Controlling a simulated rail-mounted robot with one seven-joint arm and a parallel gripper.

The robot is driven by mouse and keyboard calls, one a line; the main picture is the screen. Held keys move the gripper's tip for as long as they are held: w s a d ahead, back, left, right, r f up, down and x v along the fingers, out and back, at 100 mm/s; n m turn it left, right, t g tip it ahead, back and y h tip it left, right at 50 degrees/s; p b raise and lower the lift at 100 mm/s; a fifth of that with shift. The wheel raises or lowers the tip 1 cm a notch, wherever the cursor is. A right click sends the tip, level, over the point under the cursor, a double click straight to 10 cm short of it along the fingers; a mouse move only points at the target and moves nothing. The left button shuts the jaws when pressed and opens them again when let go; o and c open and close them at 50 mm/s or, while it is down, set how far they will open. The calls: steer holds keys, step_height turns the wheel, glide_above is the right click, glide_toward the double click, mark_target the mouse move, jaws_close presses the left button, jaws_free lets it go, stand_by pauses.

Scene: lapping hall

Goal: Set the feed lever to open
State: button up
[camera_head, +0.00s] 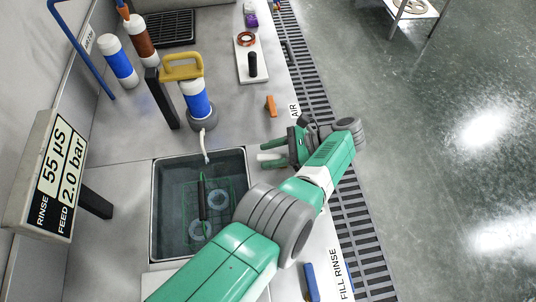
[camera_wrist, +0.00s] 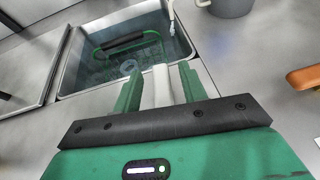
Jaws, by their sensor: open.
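My gripper (camera_head: 266,154) is open just right of the rinse tank, low over the bench edge. In the wrist view, my gripper (camera_wrist: 160,75) has its two green fingers apart, with a pale, lever-like white bar (camera_wrist: 162,86) between them. The white bar (camera_head: 269,157) also shows between the fingers in the head view. No feed label is visible on it, and I cannot tell whether the fingers touch it. An orange lever (camera_head: 271,106) lies by the AIR label, and a blue lever (camera_head: 312,282) by the FILL RINSE label.
The water tank (camera_head: 156,215) holds a green basket with a black handle (camera_head: 202,198). A grey cup (camera_head: 203,121) with a blue-white bottle and yellow handle (camera_head: 182,68) stands behind. A display (camera_head: 52,180) reads RINSE 55 µS, FEED 2.0 bar. A floor grating runs along the right.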

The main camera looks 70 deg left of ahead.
mark_target(270, 158)
steer(key=r+p, duration=0.1)
steer(key=p, duration=0.1)
steer(key=r+p, duration=0.1)
steer(key=r, duration=0.1)
steer(key=r+p, duration=0.2)
steer(key=shift+s+d+p, duration=0.2)
steer(key=shift+s+p, duration=0.05)
steer(key=shift+p, duration=0.05)
steer(key=s+d+p, duration=1.1)
steer(key=p, duration=0.5)
steer(key=shift+w, duration=0.1)
